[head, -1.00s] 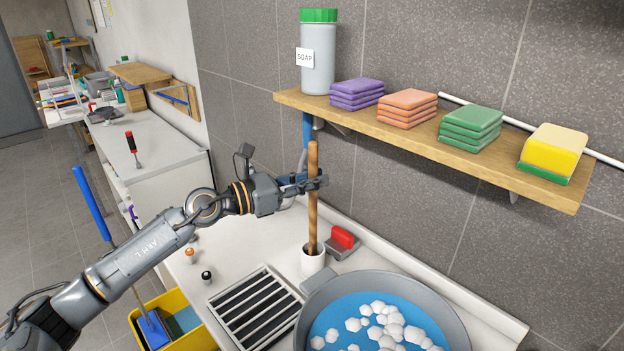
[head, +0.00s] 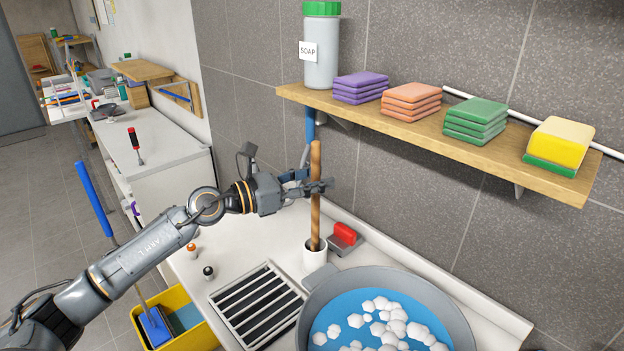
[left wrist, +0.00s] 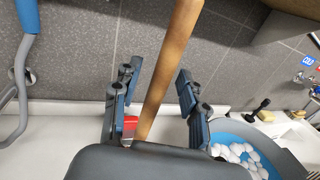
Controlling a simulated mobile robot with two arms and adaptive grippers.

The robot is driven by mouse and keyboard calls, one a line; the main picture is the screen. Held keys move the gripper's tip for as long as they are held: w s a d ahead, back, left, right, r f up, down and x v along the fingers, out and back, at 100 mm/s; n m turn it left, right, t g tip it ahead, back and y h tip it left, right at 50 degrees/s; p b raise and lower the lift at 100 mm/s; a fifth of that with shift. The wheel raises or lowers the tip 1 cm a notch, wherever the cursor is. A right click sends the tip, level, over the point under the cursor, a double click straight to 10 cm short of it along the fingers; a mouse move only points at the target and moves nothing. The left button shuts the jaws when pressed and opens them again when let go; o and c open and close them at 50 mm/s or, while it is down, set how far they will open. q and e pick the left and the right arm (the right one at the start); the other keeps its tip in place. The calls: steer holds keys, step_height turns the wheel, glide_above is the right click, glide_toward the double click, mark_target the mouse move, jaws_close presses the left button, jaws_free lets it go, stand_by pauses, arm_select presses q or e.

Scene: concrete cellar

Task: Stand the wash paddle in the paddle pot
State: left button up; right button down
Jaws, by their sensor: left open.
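The wash paddle, a long wooden stick (head: 315,205), stands nearly upright with its lower end inside the white paddle pot (head: 314,258) on the counter. My left gripper (head: 322,187) is at the upper part of the stick with its fingers either side of it. In the left wrist view the stick (left wrist: 170,70) passes between the two open fingers (left wrist: 157,95), with gaps beside it. The pot's inside and the paddle's lower end are hidden. My right gripper is in neither view.
A grey basin (head: 455,310) of blue water and foam stands right of the pot. A wooden shelf (head: 420,130) holds sponges and a soap bottle (head: 321,50).

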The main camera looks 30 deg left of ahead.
arm_select(q)
steer(key=shift+s, duration=0.1)
steer(key=v, duration=1.2)
stand_by(0.5)
